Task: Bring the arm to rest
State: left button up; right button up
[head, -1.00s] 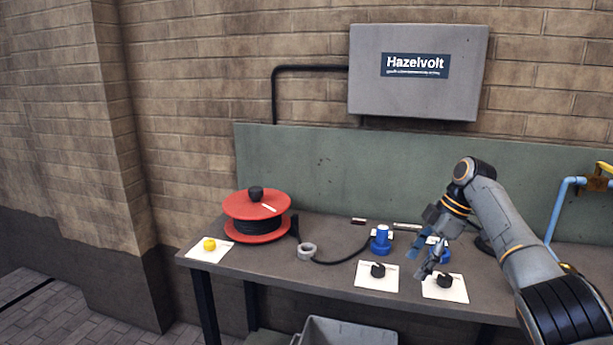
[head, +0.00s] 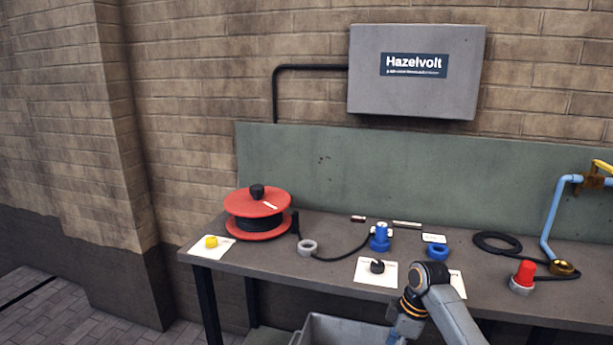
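My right arm comes in from the bottom right of the head view, bent at a dark joint in front of the bench (head: 500,300). Its wrist, with orange rings, points down at the bottom edge. The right gripper (head: 398,338) is mostly cut off by the frame, low in front of the bench near the grey bin, so its fingers cannot be judged. My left arm is not in view.
On the bench stand a red cable reel (head: 257,229), a yellow knob (head: 211,241), a tape roll (head: 307,247), a blue plug (head: 380,238), a blue ring (head: 438,252), a black knob (head: 377,267) and a red part (head: 524,275). A grey bin (head: 335,332) stands below.

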jog(key=s+a+f+m+t, duration=0.1)
jog(key=s+a+f+m, duration=0.15)
jog(key=s+f, duration=0.55)
jog(key=s+a+f+m+t, duration=0.1)
jog(key=s+f+m, duration=0.2)
jog(key=s, duration=0.9)
jog(key=s+d+r+m+t+h, duration=0.15)
jog(key=s+m, duration=0.25)
jog(key=s, duration=0.4)
jog(key=s+d+r+m+h, duration=0.1)
jog(key=s+d+r+m, duration=0.2)
jog(key=s, duration=0.5)
notch_tip(320, 180, down, 25)
jog(key=g, duration=0.2)
jog(key=s+d+f, duration=0.2)
jog(key=s+f, duration=1.4)
jog(key=s, duration=0.2)
jog(key=shift+d+f+g, duration=0.25)
jog(key=shift+d+g, duration=0.1)
jog(key=shift+d, duration=0.05)
jog(key=shift+n, duration=0.25)
